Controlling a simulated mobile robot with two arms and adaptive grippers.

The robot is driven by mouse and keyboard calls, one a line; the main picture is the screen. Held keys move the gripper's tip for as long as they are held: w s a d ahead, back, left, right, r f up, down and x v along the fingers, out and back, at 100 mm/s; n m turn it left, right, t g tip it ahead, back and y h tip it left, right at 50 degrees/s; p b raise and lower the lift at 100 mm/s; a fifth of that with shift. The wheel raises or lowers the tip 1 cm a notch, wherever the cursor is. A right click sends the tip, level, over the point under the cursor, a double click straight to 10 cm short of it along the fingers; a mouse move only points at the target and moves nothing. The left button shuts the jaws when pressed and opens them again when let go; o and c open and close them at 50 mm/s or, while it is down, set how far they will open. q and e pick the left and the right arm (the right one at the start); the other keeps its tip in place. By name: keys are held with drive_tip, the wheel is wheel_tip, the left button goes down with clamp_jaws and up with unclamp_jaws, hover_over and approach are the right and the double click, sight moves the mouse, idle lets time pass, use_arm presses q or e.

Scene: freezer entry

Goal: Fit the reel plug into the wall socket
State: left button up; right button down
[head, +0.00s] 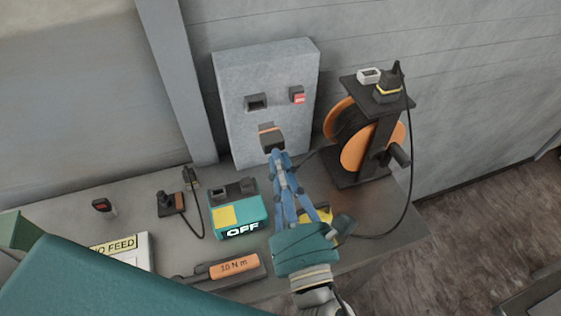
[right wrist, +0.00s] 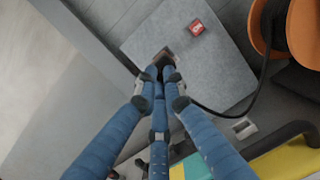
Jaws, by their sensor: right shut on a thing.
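A dark plug with an orange-brown band (head: 268,137) is in the fingertips of my right gripper (head: 275,153). In the right wrist view my right gripper (right wrist: 161,75) is shut on it, and the fingers hide most of it. The grey wall panel (head: 236,125) carries a dark socket (head: 257,102). In the head view the plug appears below this socket and apart from it; its distance from the panel is hard to tell. The cable reel (head: 362,150) has orange discs and stands right of the panel. A black cable (right wrist: 218,115) runs from near the fingers toward the reel. My left gripper is not visible.
A red switch (head: 297,96) sits right of the socket. A black plug with a yellow band (head: 388,91) stands on the reel's top. A teal box marked OFF (head: 241,228), a joystick-like part (head: 170,204) and an orange-handled tool (head: 231,268) lie on the bench (head: 140,195).

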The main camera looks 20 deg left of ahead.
sight(267, 132)
drive_tip(key=shift+g, duration=0.3)
drive_tip(key=p+x, duration=0.1)
drive_tip(key=x, duration=0.1)
drive_tip(key=p+x, duration=0.2)
drive_tip(key=shift+w+a+f, duration=0.1)
drive_tip(key=shift+a+f, duration=0.05)
drive_tip(key=shift+f, duration=0.05)
drive_tip(key=shift+w+a, duration=0.25)
drive_tip(key=shift+w, duration=0.1)
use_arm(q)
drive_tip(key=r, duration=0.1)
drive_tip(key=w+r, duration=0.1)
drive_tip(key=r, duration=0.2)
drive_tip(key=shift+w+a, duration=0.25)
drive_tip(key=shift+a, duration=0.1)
use_arm(e)
drive_tip(key=shift+w+a, duration=0.15)
drive_tip(key=shift+w, duration=0.1)
use_arm(q)
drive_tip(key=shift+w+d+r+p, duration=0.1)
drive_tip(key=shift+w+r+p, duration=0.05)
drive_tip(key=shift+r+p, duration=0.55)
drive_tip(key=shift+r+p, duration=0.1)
drive_tip(key=shift+p, duration=0.25)
use_arm(e)
drive_tip(key=shift+x, duration=1.45)
drive_tip(key=c, duration=1.8)
unclamp_jaws()
drive_tip(key=shift+a+f, duration=0.15)
drive_tip(key=shift+a, duration=0.05)
